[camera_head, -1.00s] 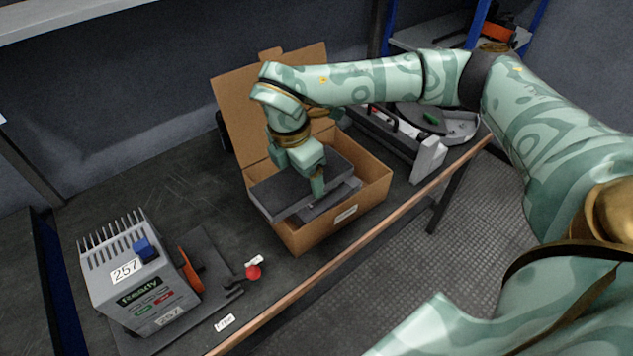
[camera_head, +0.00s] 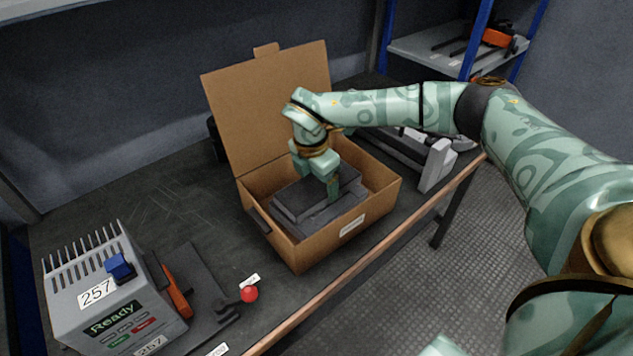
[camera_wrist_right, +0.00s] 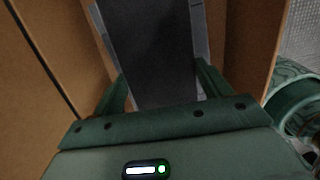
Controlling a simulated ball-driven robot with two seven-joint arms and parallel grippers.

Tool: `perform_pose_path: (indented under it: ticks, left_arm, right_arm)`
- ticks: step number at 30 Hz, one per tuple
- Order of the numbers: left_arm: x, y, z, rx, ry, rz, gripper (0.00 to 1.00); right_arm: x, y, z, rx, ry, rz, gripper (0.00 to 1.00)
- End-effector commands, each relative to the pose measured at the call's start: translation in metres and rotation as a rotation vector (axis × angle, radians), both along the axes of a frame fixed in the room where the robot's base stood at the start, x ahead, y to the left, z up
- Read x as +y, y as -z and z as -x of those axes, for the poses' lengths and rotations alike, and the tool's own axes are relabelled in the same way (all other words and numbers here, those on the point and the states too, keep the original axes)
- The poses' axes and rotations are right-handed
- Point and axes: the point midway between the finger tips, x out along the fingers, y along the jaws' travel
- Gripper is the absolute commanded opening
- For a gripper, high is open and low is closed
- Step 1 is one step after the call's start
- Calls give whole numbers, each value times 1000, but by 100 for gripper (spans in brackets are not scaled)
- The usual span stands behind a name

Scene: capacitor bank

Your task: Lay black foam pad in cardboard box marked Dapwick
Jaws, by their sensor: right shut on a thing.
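The cardboard box (camera_head: 292,250) stands open on the bench with its lid flap raised at the back. A small white label (camera_head: 352,225) is on its front wall, too small to read. The black foam pad (camera_head: 300,193) is inside the box walls, lying over a grey item (camera_head: 335,212). My right gripper (camera_head: 332,190) reaches down into the box and is shut on the pad. In the right wrist view the pad (camera_wrist_right: 155,50) lies between the two fingers (camera_wrist_right: 160,88), with grey edges showing beside it. My left gripper is not seen.
A grey unit marked 257 and Ready (camera_head: 115,290) stands at the front left, near a red knob (camera_head: 249,294). Grey equipment (camera_head: 437,165) sits right of the box. The bench's wooden front edge (camera_head: 370,260) runs diagonally; bare bench lies left of the box.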

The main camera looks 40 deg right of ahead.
Motion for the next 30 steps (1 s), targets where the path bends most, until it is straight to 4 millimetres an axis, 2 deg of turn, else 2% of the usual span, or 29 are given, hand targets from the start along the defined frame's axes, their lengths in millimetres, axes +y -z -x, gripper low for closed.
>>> perform_pose_path:
  ticks: [7, 8, 9, 10, 20, 23, 30]
  left_arm:
    - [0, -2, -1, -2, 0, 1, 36]
    - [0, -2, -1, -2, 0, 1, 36]
    - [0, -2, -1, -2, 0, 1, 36]
    - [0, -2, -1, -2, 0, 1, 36]
    - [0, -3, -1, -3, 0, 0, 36]
    - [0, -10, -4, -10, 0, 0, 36]
    - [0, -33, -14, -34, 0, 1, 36]
  right_arm:
    - [0, 1, 1, 1, -1, 0, 55]
    - [0, 1, 1, 0, -1, 0, 85]
    - [0, 1, 0, 0, -1, 0, 96]
    - [0, 1, 1, 0, -1, 0, 98]
    - [1, -5, 0, -2, -1, 0, 98]
    - [3, -22, 0, -6, -2, 0, 98]
    - [12, -81, 1, -8, -2, -1, 98]
